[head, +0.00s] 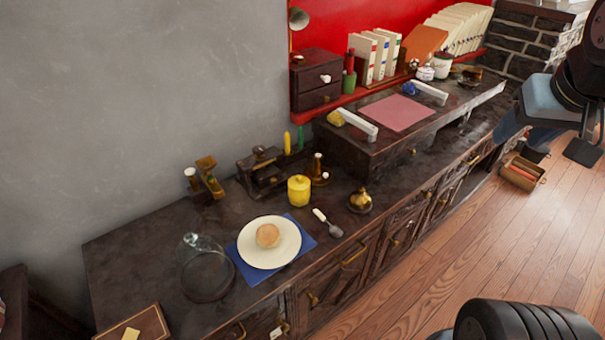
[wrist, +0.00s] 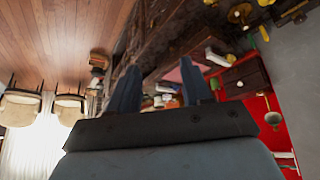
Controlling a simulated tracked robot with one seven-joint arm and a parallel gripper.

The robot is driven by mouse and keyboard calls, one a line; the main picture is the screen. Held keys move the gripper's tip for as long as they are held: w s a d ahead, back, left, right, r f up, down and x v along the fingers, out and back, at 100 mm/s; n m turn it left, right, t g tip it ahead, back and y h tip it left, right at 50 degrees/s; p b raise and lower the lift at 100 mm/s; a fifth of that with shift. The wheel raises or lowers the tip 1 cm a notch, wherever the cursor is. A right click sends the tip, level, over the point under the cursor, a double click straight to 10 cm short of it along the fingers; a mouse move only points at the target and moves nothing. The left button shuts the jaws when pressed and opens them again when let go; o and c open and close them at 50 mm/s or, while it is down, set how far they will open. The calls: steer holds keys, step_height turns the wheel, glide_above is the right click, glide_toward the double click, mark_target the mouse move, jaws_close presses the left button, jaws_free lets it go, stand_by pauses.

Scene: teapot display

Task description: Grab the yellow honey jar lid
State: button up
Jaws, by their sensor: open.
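The yellow honey jar (head: 299,190) stands upright on the dark wooden counter in the head view, with its yellow lid (head: 299,180) on top. A plate lies in front of it and to the left. My gripper (wrist: 160,88) shows in the wrist view with its two fingers apart and nothing between them. In the head view part of my gripper and arm is at the upper right, far from the jar and above the floor side of the counter. I cannot clearly make out the jar in the wrist view.
A white plate (head: 285,246) with a bun (head: 268,236), a spoon (head: 328,223), a brass pot (head: 360,201) and a glass dome (head: 205,270) surround the jar. A yellow candle (head: 287,143) stands behind it. A raised desk section (head: 352,150) is to the right.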

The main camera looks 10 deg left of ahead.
steer(key=w+a+f+n+t, duration=0.1)
steer(key=w+f, duration=0.2)
steer(key=w, duration=0.3)
steer(key=w+a+f+n+t, duration=0.1)
steer(key=w+a+f+n, duration=0.15)
steer(key=w, duration=0.45)
steer(key=n+g+y, duration=0.2)
steer(key=n+y, duration=0.6)
steer(key=y, duration=0.3)
glide_above(300, 177)
steer(key=s+d, duration=0.5)
steer(key=d, duration=0.7)
step_height(300, 177, down, 24)
steer(key=shift+s+a+x, duration=0.1)
steer(key=shift+s+x, duration=0.1)
steer(key=shift+x, duration=2.1)
steer(key=shift+s+a+x, duration=0.15)
steer(key=shift+s+x, duration=0.05)
steer(key=shift+x, duration=2.05)
steer(key=shift+s+a+x, duration=0.1)
steer(key=shift+s+x, duration=0.05)
steer(key=shift+x, duration=2.15)
steer(key=shift+d, duration=0.1)
steer(key=shift+s, duration=0.1)
jaws_close()
